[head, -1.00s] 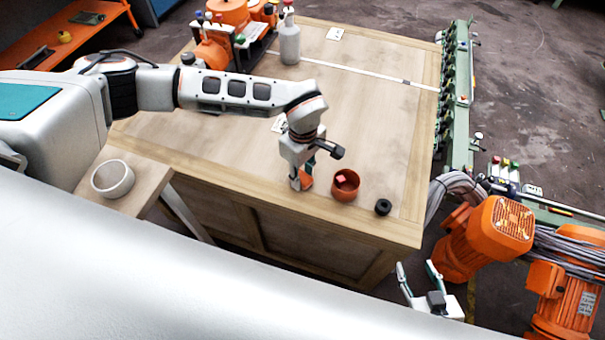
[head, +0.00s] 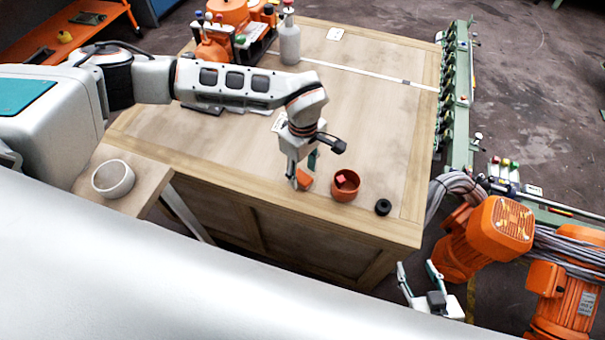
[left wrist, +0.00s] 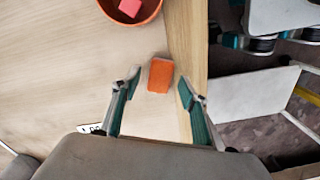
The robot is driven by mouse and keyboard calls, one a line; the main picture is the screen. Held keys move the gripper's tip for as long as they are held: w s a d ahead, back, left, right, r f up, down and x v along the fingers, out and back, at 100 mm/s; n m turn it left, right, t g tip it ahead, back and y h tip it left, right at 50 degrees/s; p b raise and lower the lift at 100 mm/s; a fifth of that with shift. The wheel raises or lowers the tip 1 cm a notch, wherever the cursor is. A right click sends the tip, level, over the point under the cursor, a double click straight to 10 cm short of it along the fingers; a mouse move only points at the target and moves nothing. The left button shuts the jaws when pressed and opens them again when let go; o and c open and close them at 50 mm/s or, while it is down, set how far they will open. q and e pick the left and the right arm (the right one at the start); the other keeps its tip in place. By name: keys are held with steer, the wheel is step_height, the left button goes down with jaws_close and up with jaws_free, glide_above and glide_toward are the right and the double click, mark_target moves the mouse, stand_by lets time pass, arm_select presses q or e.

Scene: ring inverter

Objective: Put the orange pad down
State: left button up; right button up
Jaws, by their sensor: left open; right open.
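The orange pad (head: 303,180) lies on the wooden table near its front edge, just left of a bowl. In the left wrist view the pad (left wrist: 160,75) lies flat near the table edge, between and beyond the fingertips, with a gap on both sides. My left gripper (head: 303,167) is open and empty above the pad; its spread fingers (left wrist: 157,82) show in the left wrist view. My right gripper (head: 418,272) is open and empty, low in front of the table's front right corner.
An orange-brown bowl (head: 345,190) holding a red block (head: 341,181) stands right of the pad. A black ring (head: 383,207) lies further right. A white bowl (head: 113,179) stands on a side ledge. A bottle (head: 290,43) stands at the back. The table's middle right is clear.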

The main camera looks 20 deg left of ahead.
mark_target(303, 177)
arm_select(q)
step_height(303, 177, up, 10)
steer(key=shift+r, duration=0.15)
stand_by(0.7)
